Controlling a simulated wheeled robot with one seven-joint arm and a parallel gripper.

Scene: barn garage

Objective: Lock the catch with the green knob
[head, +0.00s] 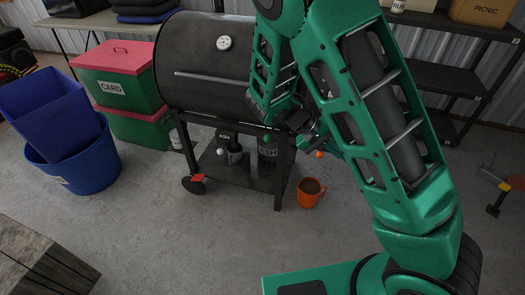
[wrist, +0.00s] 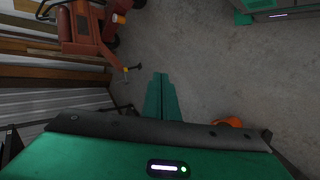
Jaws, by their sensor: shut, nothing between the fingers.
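An orange mug (head: 310,192) stands on the floor right of the cart. A blue bin (head: 75,160) and green boxes with red lids (head: 115,85) are left. Dark shelving (head: 440,78) stands behind right. A red machine (wrist: 88,28) shows in the wrist view.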

